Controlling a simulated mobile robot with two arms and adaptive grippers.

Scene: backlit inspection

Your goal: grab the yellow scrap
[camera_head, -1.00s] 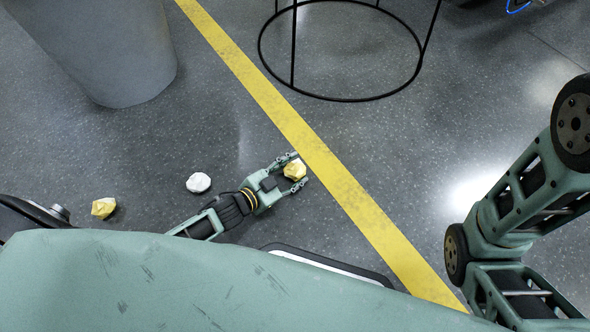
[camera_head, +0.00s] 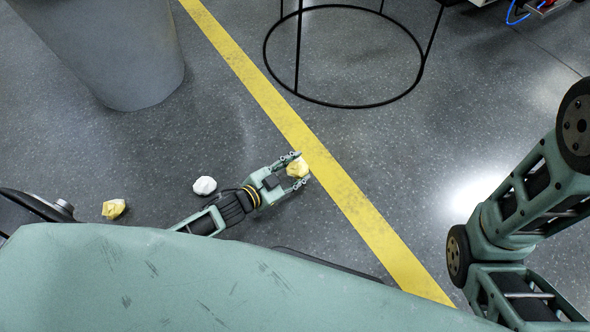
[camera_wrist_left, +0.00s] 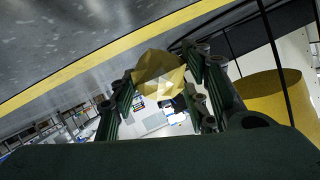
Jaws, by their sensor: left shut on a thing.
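A crumpled yellow scrap (camera_head: 298,168) is between the fingers of my left gripper (camera_head: 299,169), which is shut on it. In the left wrist view, the scrap (camera_wrist_left: 158,74) shows between both fingers of the gripper (camera_wrist_left: 160,85). In the head view it overlaps the left edge of the yellow floor line; its height above the floor is hard to tell. A second yellow scrap (camera_head: 114,209) lies on the floor to the left. My right arm is at the right, its gripper out of view.
A white crumpled scrap (camera_head: 204,186) lies on the floor left of my left gripper. A large grey cylinder (camera_head: 112,50) stands at the upper left. A black ring-based stand (camera_head: 345,104) is at the top.

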